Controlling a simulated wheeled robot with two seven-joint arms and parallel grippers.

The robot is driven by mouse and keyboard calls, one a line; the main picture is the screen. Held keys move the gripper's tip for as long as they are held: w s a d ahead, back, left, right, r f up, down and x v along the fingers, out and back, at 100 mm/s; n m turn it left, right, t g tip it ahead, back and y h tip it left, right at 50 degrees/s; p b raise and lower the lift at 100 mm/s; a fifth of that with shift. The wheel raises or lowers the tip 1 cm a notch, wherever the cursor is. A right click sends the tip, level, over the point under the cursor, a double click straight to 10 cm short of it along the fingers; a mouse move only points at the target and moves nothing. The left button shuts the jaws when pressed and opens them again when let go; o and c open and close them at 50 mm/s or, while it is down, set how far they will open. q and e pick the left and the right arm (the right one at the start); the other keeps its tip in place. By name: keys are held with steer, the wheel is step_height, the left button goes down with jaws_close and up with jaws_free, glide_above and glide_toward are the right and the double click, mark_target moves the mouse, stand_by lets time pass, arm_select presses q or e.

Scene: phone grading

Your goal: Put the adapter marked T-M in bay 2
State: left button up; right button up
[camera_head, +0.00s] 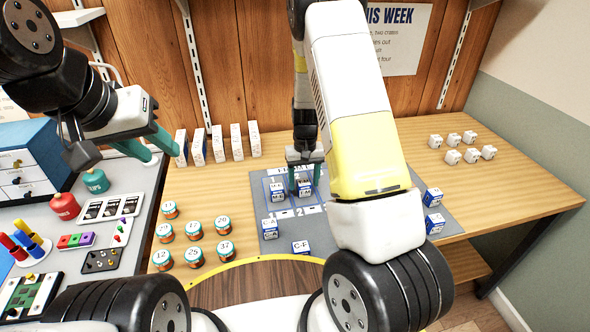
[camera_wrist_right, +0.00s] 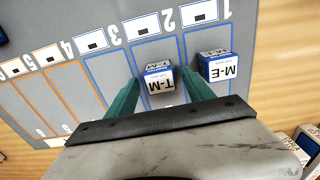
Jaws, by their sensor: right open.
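The T-M adapter (camera_wrist_right: 158,80), a small blue and white block, sits in the blue-outlined bay 2 (camera_wrist_right: 147,47) of the grey mat, label up. In the head view the adapter (camera_head: 304,187) is partly covered by my right gripper (camera_head: 305,177). My right gripper (camera_wrist_right: 160,92) is open, with one green finger on each side of the adapter; whether either touches it I cannot tell. The M-E adapter (camera_wrist_right: 218,66) stands in bay 1, just beside the right-hand finger. My left gripper (camera_head: 155,148) is open and empty, above the left side of the table.
Other adapters stand on the grey mat (camera_head: 261,188): C-F (camera_head: 301,247), one at its left (camera_head: 270,227) and two at its right (camera_head: 433,197). Numbered tins (camera_head: 194,230) stand left of the mat. White cubes (camera_head: 470,137) stand at the back right. White boxes (camera_head: 217,143) line the back.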

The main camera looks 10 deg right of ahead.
step_height(320, 180, up, 9)
step_height(320, 180, up, 16)
steer(key=t+y, duration=0.2)
steer(key=t, duration=0.1)
glide_above(304, 182)
steer(key=s+a, duration=0.2)
steer(key=s, duration=0.7)
steer(key=s+r+t, duration=0.1)
steer(key=s+r, duration=0.3)
steer(key=s, duration=0.3)
steer(key=s+r+t, duration=0.2)
steer(key=s+r, duration=0.2)
steer(key=s, duration=0.4)
steer(key=shift+s+a, duration=0.15)
